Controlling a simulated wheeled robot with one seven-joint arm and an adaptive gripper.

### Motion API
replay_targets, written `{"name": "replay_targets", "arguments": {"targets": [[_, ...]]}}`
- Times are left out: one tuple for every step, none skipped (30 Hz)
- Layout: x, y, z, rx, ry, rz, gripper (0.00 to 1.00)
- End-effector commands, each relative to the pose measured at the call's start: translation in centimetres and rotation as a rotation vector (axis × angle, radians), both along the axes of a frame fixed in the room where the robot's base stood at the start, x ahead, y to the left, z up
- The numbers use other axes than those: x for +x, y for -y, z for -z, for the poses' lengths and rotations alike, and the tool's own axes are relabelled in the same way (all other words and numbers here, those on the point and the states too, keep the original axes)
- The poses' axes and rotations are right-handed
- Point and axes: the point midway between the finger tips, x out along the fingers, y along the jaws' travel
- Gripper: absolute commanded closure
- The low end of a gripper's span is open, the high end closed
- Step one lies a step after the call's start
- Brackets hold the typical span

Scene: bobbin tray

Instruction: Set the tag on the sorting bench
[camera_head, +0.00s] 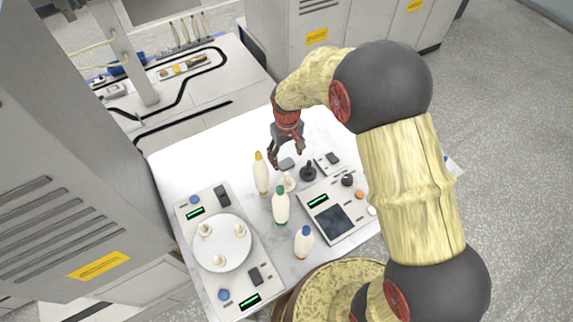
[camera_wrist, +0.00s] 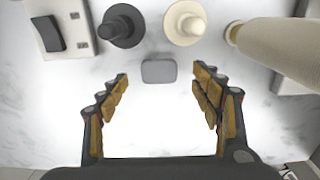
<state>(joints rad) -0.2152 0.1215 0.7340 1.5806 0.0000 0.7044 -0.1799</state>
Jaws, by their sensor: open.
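The tag (camera_wrist: 159,71) is a small grey rounded rectangle lying flat on the white marbled bench (camera_wrist: 150,127). In the head view the tag (camera_head: 287,163) lies just below my gripper (camera_head: 286,160) in the picture. My gripper (camera_wrist: 160,88) is open and empty. In the wrist view the tag is between and slightly beyond the fingertips, apart from both. The bench (camera_head: 185,160) also shows in the head view.
A black peg (camera_wrist: 122,26), a cream peg (camera_wrist: 186,23) and a bobbin (camera_wrist: 285,48) stand close beyond the tag. A switch box (camera_wrist: 57,33) is at upper left. Bobbins (camera_head: 281,206) and control panels (camera_head: 338,215) crowd the bench's front; its back left is clear.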

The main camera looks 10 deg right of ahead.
Motion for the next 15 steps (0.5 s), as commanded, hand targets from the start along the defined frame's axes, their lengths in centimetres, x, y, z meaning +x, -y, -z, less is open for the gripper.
{"name": "replay_targets", "arguments": {"targets": [[0.0, 0.1, 1.0, 0.000, -0.003, 0.000, 0.35], [0.0, 0.1, 1.5, 0.000, -0.003, 0.000, 0.35], [0.1, 0.1, 2.1, 0.000, -0.003, 0.000, 0.35], [0.2, 0.1, 2.6, 0.000, -0.003, 0.001, 0.35], [0.1, 0.1, 3.0, 0.000, -0.003, 0.000, 0.35], [0.1, 0.1, 3.5, -0.001, -0.004, 0.000, 0.35], [0.1, 0.1, 3.8, 0.000, -0.003, 0.000, 0.35], [0.1, 0.1, 4.1, 0.000, -0.003, 0.000, 0.35], [0.2, 0.1, 4.2, -0.001, -0.002, 0.000, 0.35], [0.2, 0.1, 4.3, 0.000, -0.001, 0.000, 0.35], [0.2, 0.1, 4.3, 0.000, -0.001, 0.000, 0.35], [0.2, 0.1, 4.2, 0.000, 0.000, 0.000, 0.35], [0.2, 0.1, 4.2, 0.000, 0.000, 0.000, 0.35], [0.2, 0.1, 4.2, 0.000, 0.000, 0.000, 0.35], [0.2, 0.1, 4.2, 0.000, -0.001, 0.000, 0.35]]}}
